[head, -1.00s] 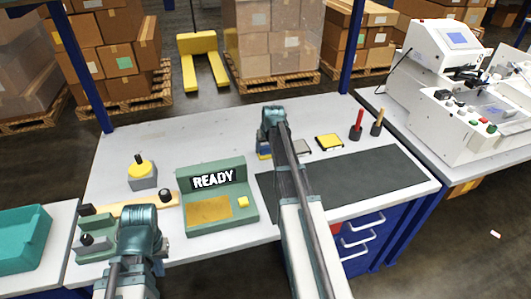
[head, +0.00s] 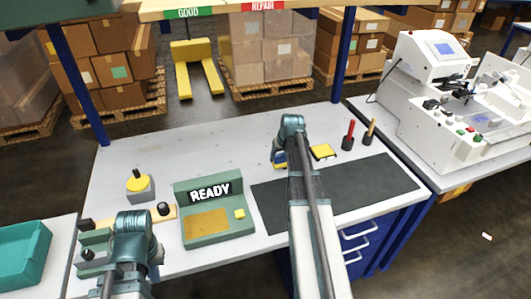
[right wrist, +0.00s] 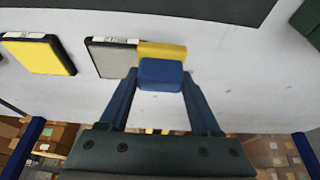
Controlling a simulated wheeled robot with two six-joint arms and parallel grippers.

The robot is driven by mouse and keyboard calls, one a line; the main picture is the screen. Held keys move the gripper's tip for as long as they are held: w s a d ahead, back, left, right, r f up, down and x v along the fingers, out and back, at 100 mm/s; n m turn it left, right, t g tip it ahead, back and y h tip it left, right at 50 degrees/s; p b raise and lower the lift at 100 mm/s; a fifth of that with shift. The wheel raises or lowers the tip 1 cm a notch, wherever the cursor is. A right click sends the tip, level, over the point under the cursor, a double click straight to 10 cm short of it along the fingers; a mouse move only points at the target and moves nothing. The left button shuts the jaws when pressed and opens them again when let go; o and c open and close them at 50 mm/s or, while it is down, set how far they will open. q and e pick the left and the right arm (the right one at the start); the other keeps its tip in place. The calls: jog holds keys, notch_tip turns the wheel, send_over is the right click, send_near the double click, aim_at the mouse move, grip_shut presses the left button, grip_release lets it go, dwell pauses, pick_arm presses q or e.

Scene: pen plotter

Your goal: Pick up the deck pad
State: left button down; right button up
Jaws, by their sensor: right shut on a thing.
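A small pad with a blue block and a yellow part, which I take as the deck pad (head: 280,164), is between the jaws of my right gripper (head: 281,160), at the back of the bench. In the right wrist view, both fingers of that gripper (right wrist: 160,78) press on the sides of the blue block (right wrist: 160,74). The yellow part (right wrist: 162,49) shows beyond it and overlaps the edge of a grey-topped pad (right wrist: 112,58). I cannot tell the gap to the bench. My left gripper (head: 132,270) is at the front left; its fingers are hidden.
A dark mat (head: 375,180) lies in front. A green READY console (head: 214,210) sits at centre-left. A GOOD/REPAIR shelf (head: 225,9) crosses the top.

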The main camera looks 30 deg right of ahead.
jog(key=s+d, duration=0.1)
jog(key=s, duration=0.1)
jog(key=s+d, duration=0.4)
jog(key=shift+r, duration=0.4)
jog(key=o, duration=0.7)
jog(key=shift+p, duration=0.3)
jog(key=c, duration=0.5)
jog(key=w+d+r+p, duration=0.3)
jog(key=w+r+p, duration=0.1)
jog(key=w, duration=0.5)
